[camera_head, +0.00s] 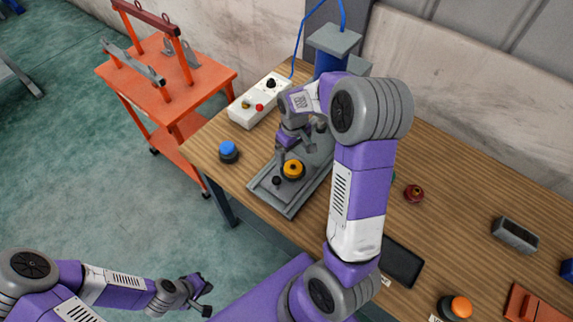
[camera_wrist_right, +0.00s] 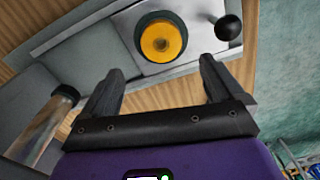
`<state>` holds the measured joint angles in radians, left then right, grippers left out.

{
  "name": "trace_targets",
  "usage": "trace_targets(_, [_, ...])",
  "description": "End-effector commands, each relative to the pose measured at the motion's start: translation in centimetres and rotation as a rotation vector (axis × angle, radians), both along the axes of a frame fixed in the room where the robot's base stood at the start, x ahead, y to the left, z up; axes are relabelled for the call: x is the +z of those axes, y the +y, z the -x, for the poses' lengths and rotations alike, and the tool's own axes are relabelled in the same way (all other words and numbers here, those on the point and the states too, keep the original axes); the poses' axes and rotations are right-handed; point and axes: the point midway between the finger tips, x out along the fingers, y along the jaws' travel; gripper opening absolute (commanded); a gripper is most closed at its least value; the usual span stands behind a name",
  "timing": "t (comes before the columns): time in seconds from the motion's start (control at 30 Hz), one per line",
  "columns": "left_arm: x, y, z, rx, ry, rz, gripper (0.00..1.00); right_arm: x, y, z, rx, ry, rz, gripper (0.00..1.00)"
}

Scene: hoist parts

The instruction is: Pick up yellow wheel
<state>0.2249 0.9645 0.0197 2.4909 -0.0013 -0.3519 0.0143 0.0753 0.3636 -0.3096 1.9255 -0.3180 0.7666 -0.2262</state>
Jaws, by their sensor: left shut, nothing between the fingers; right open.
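The yellow wheel (camera_head: 293,169) sits on a grey metal fixture (camera_head: 287,210) on the wooden table. In the right wrist view the yellow wheel (camera_wrist_right: 161,41) has a dark rim and a round hub, beside a black ball knob (camera_wrist_right: 228,27). My right gripper (camera_wrist_right: 158,75) is open, its two fingers apart and pointing toward the wheel, with nothing between them. In the head view my right gripper (camera_head: 292,150) is just behind the wheel, partly hidden by its own arm. My left gripper (camera_head: 206,298) is shut and empty, low at the left, off the table.
A white control box (camera_head: 260,100) and a blue button (camera_head: 228,150) stand left of the fixture. A metal post (camera_wrist_right: 42,122) rises near the right gripper. A red wheel (camera_head: 414,193), a grey block (camera_head: 515,235) and an orange button (camera_head: 456,307) lie right. An orange cart (camera_head: 200,82) stands left.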

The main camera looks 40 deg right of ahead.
Motion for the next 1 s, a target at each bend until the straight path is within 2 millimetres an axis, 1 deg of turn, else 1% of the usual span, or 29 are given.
trace_targets(0.27, [-0.4, 0.0, 0.0, 0.000, 0.000, 0.000, 0.00, -3.2, 0.1, 0.3, 0.000, 0.005, -0.001, 0.94])
trace_targets(0.4, [-0.7, 0.0, 0.0, 0.000, 0.000, 0.000, 0.00, -5.5, 0.2, 0.6, 0.000, 0.006, -0.001, 0.94])
trace_targets(0.5, [-0.9, 0.0, 0.0, 0.000, -0.001, 0.000, 0.00, -6.7, 0.2, 0.5, 0.000, 0.005, -0.001, 0.94])
trace_targets(0.6, [-0.9, 0.0, 0.0, 0.000, -0.001, 0.000, 0.00, -7.2, 0.2, 0.4, 0.000, 0.002, -0.001, 0.94])
trace_targets(0.8, [-0.9, 0.0, 0.0, 0.000, -0.001, 0.000, 0.00, -7.2, 0.2, 0.4, 0.000, 0.001, -0.001, 0.94])
trace_targets(0.83, [-0.9, 0.0, 0.0, 0.000, -0.001, 0.000, 0.00, -7.2, 0.2, 0.4, 0.000, 0.001, -0.001, 0.93])
trace_targets(1.0, [-0.9, 0.0, 0.0, 0.000, -0.001, 0.000, 0.00, -7.2, 0.2, 0.4, 0.000, 0.001, -0.001, 0.67])
